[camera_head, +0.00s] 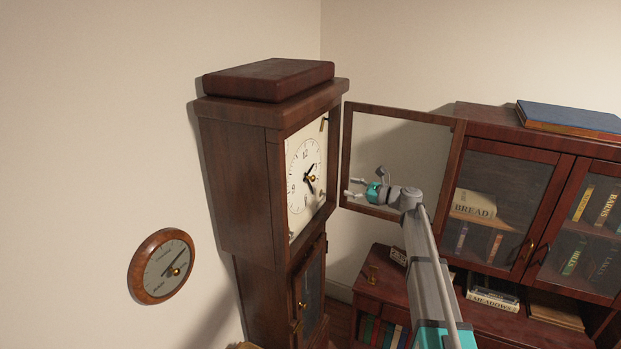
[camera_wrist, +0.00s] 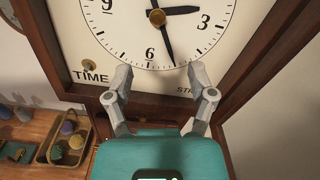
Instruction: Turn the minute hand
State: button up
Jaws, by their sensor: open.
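A tall wooden clock has a cream face (camera_head: 306,170), which also shows in the wrist view (camera_wrist: 120,35). The shorter hour hand (camera_wrist: 182,11) points right, a little above the 3. Both turn on a brass hub (camera_wrist: 157,17). My gripper (camera_head: 352,187) is open and empty in front of the face, with a gap to it. In the wrist view my gripper (camera_wrist: 160,76) has its fingers either side of the minute hand's tip, but they do not appear to touch it.
The clock's glass door (camera_head: 400,150) stands open to the right, close behind my gripper. A bookcase (camera_head: 508,205) stands further right. A round wall dial (camera_head: 161,266) hangs at left. A wicker basket (camera_wrist: 48,150) with several round things stands low at left in the wrist view.

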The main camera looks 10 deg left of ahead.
aim_at(315, 178)
jog(key=x, duration=1.3)
jog(key=shift+w+a, duration=0.1)
jog(key=shift+a, duration=0.3)
grip_shut()
jog(key=shift+a, duration=0.3)
jog(key=shift+d, duration=0.25)
jog(key=shift+a, duration=0.2)
